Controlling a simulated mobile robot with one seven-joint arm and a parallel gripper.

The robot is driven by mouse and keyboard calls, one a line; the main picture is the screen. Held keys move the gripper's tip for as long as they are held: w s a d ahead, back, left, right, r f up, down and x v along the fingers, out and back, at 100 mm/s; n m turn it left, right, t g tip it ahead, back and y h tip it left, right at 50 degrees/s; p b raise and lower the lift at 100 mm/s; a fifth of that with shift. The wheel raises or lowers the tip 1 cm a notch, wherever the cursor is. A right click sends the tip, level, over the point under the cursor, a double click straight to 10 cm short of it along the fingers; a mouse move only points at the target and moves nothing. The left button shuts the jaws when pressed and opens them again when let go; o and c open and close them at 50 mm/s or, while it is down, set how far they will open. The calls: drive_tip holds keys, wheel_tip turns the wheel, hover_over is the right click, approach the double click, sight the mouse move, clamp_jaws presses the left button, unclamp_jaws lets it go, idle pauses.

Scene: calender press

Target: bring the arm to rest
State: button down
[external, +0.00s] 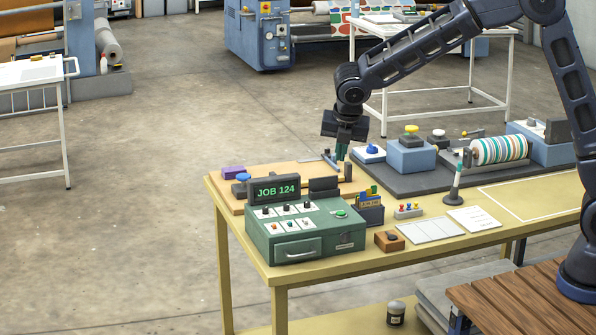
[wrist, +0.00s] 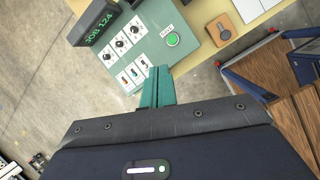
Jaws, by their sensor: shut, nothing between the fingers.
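My gripper (external: 342,150) hangs pointing down above the back left part of the yellow table (external: 290,270), behind the green control box (external: 300,230). Its teal fingers are shut together with nothing between them. They also show in the wrist view, where my gripper (wrist: 158,72) appears over the edge of the green box (wrist: 150,45). The box carries a display reading JOB 124 (external: 275,191), several black knobs, small switches and a green button (external: 341,213). My arm arches up from its mount at the lower right.
A dark board (external: 400,185) holds a blue block with a yellow knob (external: 410,152) and a striped roller (external: 500,149). A grey cone-like post (external: 456,185), cards (external: 430,229) and a small wooden block (external: 389,241) stand on the table. Floor left of the table is clear.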

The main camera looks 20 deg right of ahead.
drive_tip(key=s+d+r+m, duration=0.1)
drive_tip(key=d+r+m, duration=0.35)
drive_tip(key=d, duration=0.55)
drive_tip(key=d+r+m, duration=0.4)
drive_tip(key=d+m, duration=0.1)
drive_tip(key=d, duration=0.6)
drive_tip(key=s+d+r+m, duration=0.1)
drive_tip(key=d+r+m, duration=0.35)
drive_tip(key=d, duration=0.55)
drive_tip(key=s+d+f+m, duration=0.1)
drive_tip(key=s+d+m, duration=1.6)
drive_tip(key=s+d, duration=0.4)
drive_tip(key=w+a+r+n, duration=0.2)
drive_tip(key=w+a+n, duration=0.9)
drive_tip(key=w, duration=0.3)
drive_tip(key=n, duration=2.5)
hover_over(292, 229)
drive_tip(key=s, duration=0.9)
wheel_tip(292, 229, down, 22)
drive_tip(key=x, duration=0.9)
drive_tip(key=shift+w+a+f, duration=0.1)
drive_tip(key=shift+w+f, duration=0.1)
drive_tip(key=w, duration=0.3)
drive_tip(key=shift+f, duration=0.1)
drive_tip(key=shift+w, duration=0.55)
